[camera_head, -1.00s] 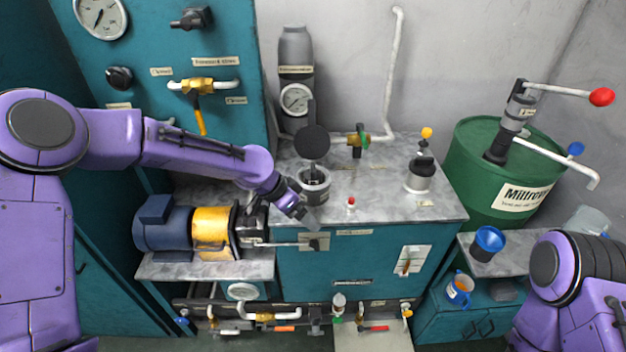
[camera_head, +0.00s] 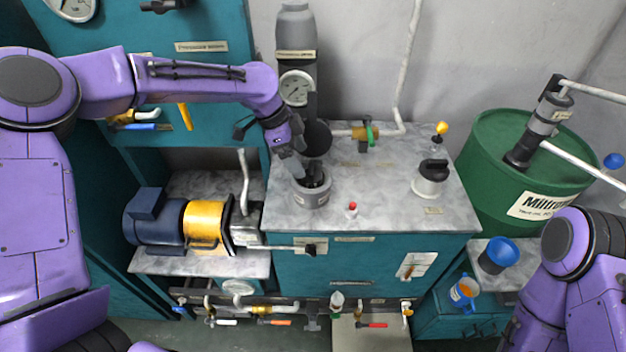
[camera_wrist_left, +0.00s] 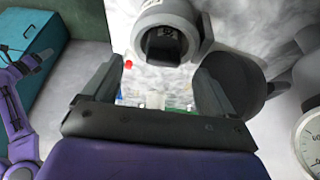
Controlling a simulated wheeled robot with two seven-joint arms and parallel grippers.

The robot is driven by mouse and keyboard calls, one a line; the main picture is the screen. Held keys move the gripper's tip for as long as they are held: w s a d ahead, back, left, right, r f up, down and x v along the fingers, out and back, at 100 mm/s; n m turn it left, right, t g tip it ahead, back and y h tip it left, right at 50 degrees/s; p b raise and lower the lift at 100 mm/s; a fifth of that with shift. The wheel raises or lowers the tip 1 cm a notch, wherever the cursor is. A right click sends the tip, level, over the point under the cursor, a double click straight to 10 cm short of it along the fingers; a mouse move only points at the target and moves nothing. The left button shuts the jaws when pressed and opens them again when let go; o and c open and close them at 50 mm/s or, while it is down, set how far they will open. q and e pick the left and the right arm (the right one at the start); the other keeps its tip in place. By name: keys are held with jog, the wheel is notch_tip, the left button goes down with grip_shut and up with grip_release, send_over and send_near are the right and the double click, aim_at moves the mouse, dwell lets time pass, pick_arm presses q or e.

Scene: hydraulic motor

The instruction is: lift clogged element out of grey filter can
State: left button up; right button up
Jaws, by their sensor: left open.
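The grey filter can (camera_head: 312,192) stands open on the grey marbled top of the teal cabinet. A dark element (camera_head: 314,176) shows inside its mouth. My left gripper (camera_head: 296,168) is at the can's upper left rim in the head view, open and empty. In the left wrist view the can (camera_wrist_left: 165,32) is ahead of the spread fingers of the left gripper (camera_wrist_left: 158,82), with the dark element (camera_wrist_left: 163,45) in its opening. Whether a finger touches the rim cannot be told. My right arm is at the lower right of the head view, its gripper out of frame.
A dark round lid (camera_head: 316,138) stands up behind the can, beside a column with a gauge (camera_head: 296,88).

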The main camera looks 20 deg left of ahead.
aim_at(310, 168)
pick_arm(q)
jog(key=x, duration=0.2)
jog(key=p+x, duration=0.2)
jog(key=x, duration=0.1)
jog(key=shift+w+d+f, duration=0.2)
jog(key=shift+w+d, duration=0.05)
jog(key=shift+w, duration=0.2)
jog(key=shift+s, duration=0.1)
jog(key=shift+c, duration=0.7)
jog(key=c, duration=1.4)
